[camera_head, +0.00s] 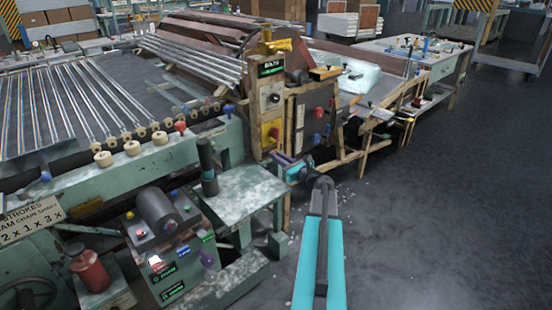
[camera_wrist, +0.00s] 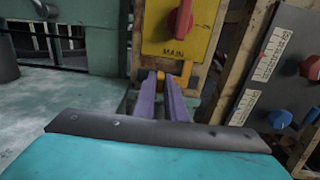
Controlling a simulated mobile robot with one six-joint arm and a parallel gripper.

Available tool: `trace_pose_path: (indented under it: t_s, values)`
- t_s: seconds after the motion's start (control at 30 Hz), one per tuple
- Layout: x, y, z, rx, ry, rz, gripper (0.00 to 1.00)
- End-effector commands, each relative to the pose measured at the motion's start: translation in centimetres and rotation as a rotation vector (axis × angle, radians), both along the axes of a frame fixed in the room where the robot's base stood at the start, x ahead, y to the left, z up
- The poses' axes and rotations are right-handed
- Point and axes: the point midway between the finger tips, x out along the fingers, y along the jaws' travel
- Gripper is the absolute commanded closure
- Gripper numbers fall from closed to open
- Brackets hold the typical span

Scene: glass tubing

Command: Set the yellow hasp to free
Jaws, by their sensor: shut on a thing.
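The yellow hasp (camera_wrist: 160,76) is a small orange-yellow piece just below a yellow panel marked MAIN (camera_wrist: 160,48) in the wrist view. My gripper (camera_wrist: 169,82) has two purple fingers that reach up to it, with their tips closed on it. The fingertips hide part of the hasp, and its exact setting cannot be told. In the head view my gripper (camera_head: 280,158) is at the lower front of the wooden-framed post, below the yellow panel (camera_head: 270,134). The hasp is too small to make out there.
A red knob (camera_wrist: 180,18) sits on the yellow panel, above my fingers. A grey panel with red and blue knobs (camera_wrist: 283,118) stands close on the right. A green bench top (camera_head: 240,192) is to the left. Open dark floor (camera_head: 450,220) lies to the right.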

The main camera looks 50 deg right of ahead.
Motion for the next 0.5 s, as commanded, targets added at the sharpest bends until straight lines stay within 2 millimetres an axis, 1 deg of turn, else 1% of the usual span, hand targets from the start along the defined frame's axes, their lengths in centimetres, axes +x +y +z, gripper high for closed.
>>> trace_pose_path:
  t_s: [0.17, 0.4, 0.5]
  values:
    - [0.0, 0.4, 0.0, 0.000, 0.000, 0.000, 1.00]
    - [0.1, 2.4, 0.0, 0.000, 0.000, 0.002, 1.00]
    - [0.1, 2.8, 0.0, 0.000, 0.000, 0.001, 1.00]
